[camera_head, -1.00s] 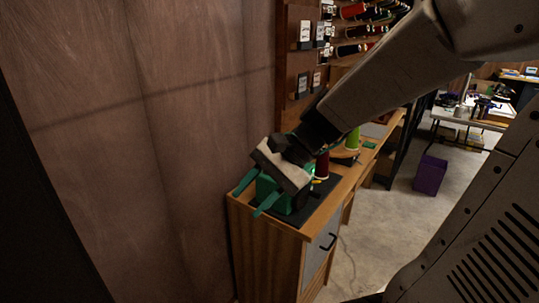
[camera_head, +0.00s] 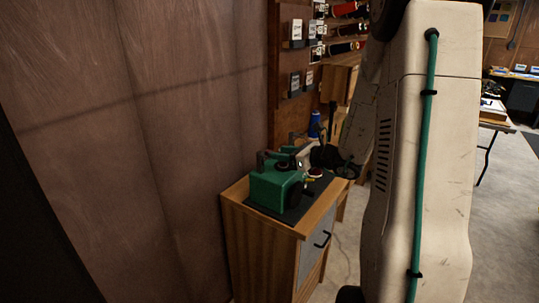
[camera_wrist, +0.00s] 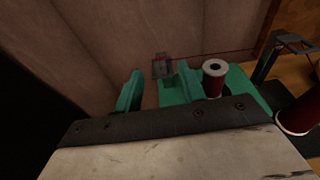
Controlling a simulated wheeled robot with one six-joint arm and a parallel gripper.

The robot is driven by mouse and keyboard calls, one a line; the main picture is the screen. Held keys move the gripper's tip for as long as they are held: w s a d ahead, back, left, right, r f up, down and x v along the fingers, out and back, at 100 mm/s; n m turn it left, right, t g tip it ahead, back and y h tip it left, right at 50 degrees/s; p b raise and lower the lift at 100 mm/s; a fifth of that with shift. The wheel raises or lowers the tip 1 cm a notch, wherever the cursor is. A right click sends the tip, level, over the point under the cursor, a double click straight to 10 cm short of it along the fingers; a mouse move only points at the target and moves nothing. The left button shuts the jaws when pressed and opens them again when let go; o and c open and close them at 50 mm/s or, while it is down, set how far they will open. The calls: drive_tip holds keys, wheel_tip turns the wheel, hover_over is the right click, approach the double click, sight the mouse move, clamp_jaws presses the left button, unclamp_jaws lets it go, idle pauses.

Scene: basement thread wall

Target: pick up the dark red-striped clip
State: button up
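I cannot make out the red-striped clip for certain. In the wrist view a small dark grey piece (camera_wrist: 162,66) stands just beyond the fingers, with a thin red line running right from it; I see no stripes on it. My gripper (camera_wrist: 152,88) has two teal fingers, open, with nothing seen between them. In the head view its pale body (camera_head: 306,157) is at the back of a green machine (camera_head: 275,190), and its fingers are hard to tell from the machine. A dark red spool (camera_wrist: 213,80) is right of the fingers in the wrist view.
The machine sits on a dark mat on a wooden cabinet (camera_head: 258,235). Another red spool (camera_wrist: 297,117) stands at the wrist view's right edge. A board (camera_head: 288,100) with labelled dark holders and thread spools is behind. The brown wall (camera_head: 150,130) is close on the left.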

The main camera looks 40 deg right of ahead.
sight(269, 151)
drive_tip(key=x, duration=0.3)
drive_tip(key=shift+w, duration=0.1)
clamp_jaws()
drive_tip(key=s+d+r, duration=0.2)
drive_tip(key=s+d, duration=0.2)
drive_tip(key=d, duration=0.3)
drive_tip(key=s+d+r, duration=0.3)
drive_tip(key=s+d, duration=0.1)
drive_tip(key=d, duration=0.2)
drive_tip(key=shift+d, duration=0.35)
